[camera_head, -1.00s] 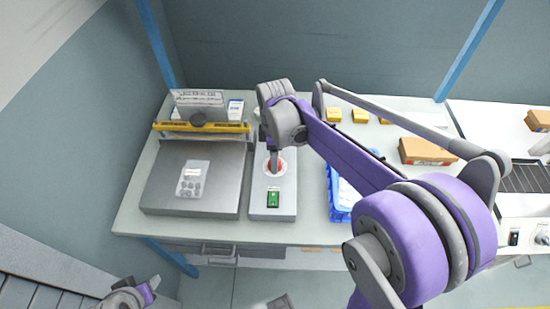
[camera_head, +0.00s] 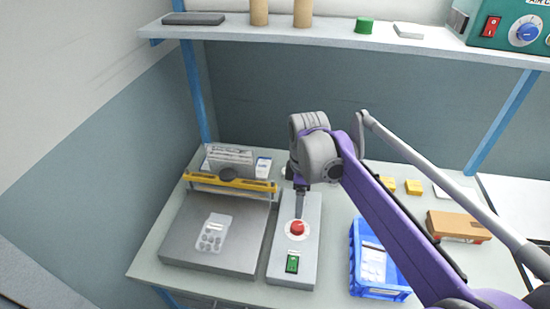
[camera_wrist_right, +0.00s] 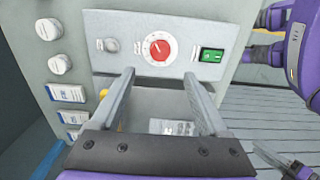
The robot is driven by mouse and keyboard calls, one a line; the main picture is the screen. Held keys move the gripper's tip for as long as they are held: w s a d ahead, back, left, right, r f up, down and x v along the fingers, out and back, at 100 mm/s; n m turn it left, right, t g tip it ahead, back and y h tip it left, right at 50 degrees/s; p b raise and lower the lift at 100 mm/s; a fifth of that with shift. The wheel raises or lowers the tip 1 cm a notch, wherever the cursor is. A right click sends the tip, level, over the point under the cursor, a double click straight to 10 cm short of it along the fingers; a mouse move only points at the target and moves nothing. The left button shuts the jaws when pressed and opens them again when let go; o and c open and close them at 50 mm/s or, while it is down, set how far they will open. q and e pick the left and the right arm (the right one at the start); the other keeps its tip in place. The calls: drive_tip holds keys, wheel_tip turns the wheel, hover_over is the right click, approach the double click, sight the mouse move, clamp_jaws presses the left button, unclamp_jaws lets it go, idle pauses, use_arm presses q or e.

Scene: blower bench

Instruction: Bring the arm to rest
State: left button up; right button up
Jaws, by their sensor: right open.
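My right arm reaches in from the right in the head view. Its gripper (camera_head: 300,212) hangs over the grey control box, its tips just behind the red button (camera_head: 297,228) in the picture. In the right wrist view the two fingers (camera_wrist_right: 160,76) are apart with nothing between them. The red button (camera_wrist_right: 160,49) and green switch (camera_wrist_right: 211,55) lie beyond the tips, uncovered. Something grey and purple at the lower right of the wrist view looks like my left gripper (camera_wrist_right: 272,157); its jaws are unclear.
The control box (camera_head: 311,210) stands between a sealer with a yellow bar (camera_head: 230,181) and a blue bin (camera_head: 379,293). A cardboard box (camera_head: 458,226) and yellow blocks (camera_head: 413,187) lie to the right. A shelf (camera_head: 325,38) spans above the bench.

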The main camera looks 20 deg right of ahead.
drive_tip(key=s+a+f+m+t, duration=0.2)
drive_tip(key=s+a+f+m, duration=0.1)
drive_tip(key=s, duration=0.5)
drive_tip(key=s+a+f+m+t, duration=0.3)
drive_tip(key=s+a+f+m, duration=0.1)
drive_tip(key=s+m, duration=0.4)
drive_tip(key=shift+f+m+p, duration=0.3)
drive_tip(key=shift+f, duration=0.55)
